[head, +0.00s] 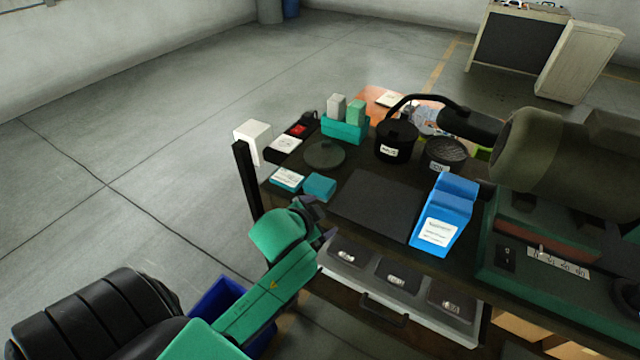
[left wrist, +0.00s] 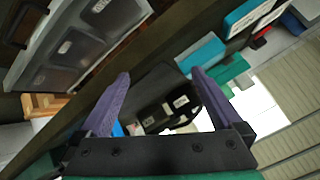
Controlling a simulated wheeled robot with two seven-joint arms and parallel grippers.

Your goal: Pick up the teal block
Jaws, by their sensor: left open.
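The teal block (head: 320,186) lies flat near the front left edge of the dark bench, right of a teal box with a white label (head: 287,178). In the left wrist view the teal block (left wrist: 200,56) shows beyond the right finger's tip. My left gripper (head: 318,214) is just in front of the bench edge, close to the block and apart from it. Its purple fingers (left wrist: 162,78) are spread with nothing held between them. My right gripper is not in view.
A black mat (head: 375,205) lies right of the block and a blue labelled holder (head: 445,215) stands beyond it. A round dark dish (head: 324,154) and teal holder (head: 345,128) are behind. A drawer (head: 400,290) sits below the bench top.

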